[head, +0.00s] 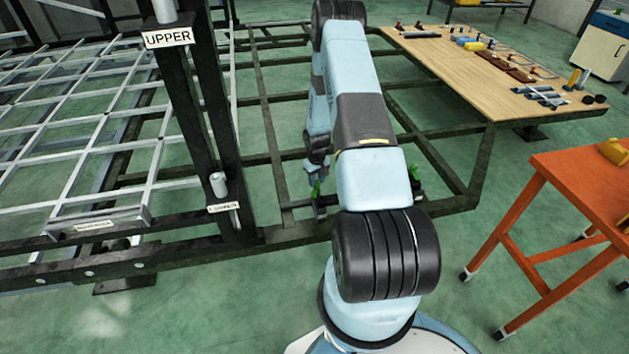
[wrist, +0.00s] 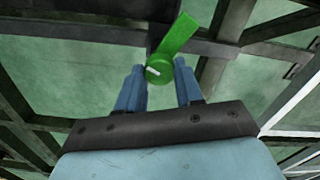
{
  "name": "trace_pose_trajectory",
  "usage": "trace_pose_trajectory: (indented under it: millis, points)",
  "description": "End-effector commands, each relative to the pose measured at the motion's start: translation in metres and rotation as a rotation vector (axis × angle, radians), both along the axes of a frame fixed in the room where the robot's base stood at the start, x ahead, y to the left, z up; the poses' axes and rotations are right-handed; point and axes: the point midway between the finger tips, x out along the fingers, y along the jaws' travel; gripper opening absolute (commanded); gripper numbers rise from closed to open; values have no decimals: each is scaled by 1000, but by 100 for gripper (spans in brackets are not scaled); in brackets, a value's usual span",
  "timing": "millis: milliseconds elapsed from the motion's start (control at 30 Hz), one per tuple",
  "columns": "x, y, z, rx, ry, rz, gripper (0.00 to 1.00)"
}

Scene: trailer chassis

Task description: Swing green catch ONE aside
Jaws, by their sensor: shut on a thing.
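A green catch (wrist: 178,36) shows in the wrist view, with a round hub and a flat lever that points up and slightly right across a dark frame beam. My gripper (wrist: 160,70) has one blue finger on each side of the hub and is shut on the catch. In the head view my gripper (head: 318,168) reaches down to the chassis beam, just above the green catch (head: 316,188), partly hidden by my arm. A second green piece (head: 416,188) shows right of my arm. I cannot read a number on either.
Dark chassis beams (head: 275,170) surround the catch. A black post (head: 205,110) labelled UPPER and a white grid panel (head: 70,120) stand to the left. A wooden board with tools (head: 440,65) lies back right; an orange table (head: 575,180) stands at right.

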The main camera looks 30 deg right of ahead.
Motion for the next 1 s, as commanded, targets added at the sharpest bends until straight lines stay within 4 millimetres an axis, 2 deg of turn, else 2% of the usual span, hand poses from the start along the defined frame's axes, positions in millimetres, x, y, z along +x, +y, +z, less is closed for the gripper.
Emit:
trace_pose_trajectory:
  millis: [1000]
  points:
    - [2, 2, 1, 2, -3, -920, 5]
